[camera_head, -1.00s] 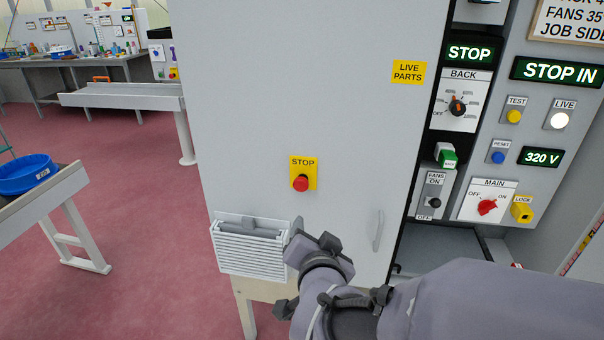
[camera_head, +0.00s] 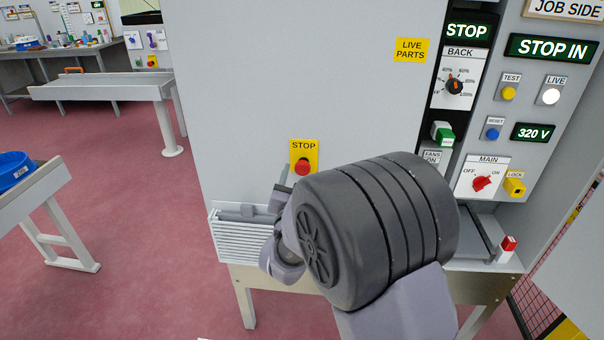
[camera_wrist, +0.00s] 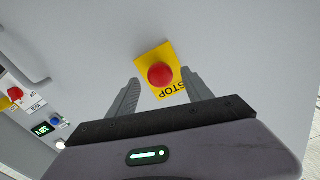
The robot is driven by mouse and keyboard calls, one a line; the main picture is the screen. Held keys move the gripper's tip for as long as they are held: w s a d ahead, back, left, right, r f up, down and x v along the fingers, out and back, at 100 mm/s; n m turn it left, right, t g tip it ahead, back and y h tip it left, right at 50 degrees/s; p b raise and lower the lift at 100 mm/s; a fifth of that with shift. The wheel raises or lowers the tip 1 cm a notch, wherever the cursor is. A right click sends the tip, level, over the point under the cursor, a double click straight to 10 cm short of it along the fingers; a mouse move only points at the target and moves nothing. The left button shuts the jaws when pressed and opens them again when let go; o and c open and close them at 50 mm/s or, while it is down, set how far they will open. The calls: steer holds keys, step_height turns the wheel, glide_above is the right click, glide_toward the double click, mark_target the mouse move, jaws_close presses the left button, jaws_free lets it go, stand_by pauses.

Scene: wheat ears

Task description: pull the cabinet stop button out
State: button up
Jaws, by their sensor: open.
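The cabinet stop button (camera_head: 302,168) is a red mushroom button on a yellow plate marked STOP (camera_head: 303,148), on the grey cabinet door (camera_head: 290,80). In the wrist view the red button (camera_wrist: 161,75) shows upside down, between and just beyond my fingertips. My gripper (camera_wrist: 158,88) is open and empty, with one finger on each side of the yellow plate. I cannot tell whether the fingers touch the plate. In the head view my wrist hides most of my gripper, and one finger shows just left of the button.
To the right is a control panel with a MAIN switch (camera_head: 483,183), a BACK dial (camera_head: 454,87) and a yellow LOCK (camera_head: 514,187). A yellow LIVE PARTS sign (camera_head: 411,50) is above. The door around the button is flat and clear.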

steer(key=shift+w, duration=0.75)
jaws_close()
stand_by(0.9)
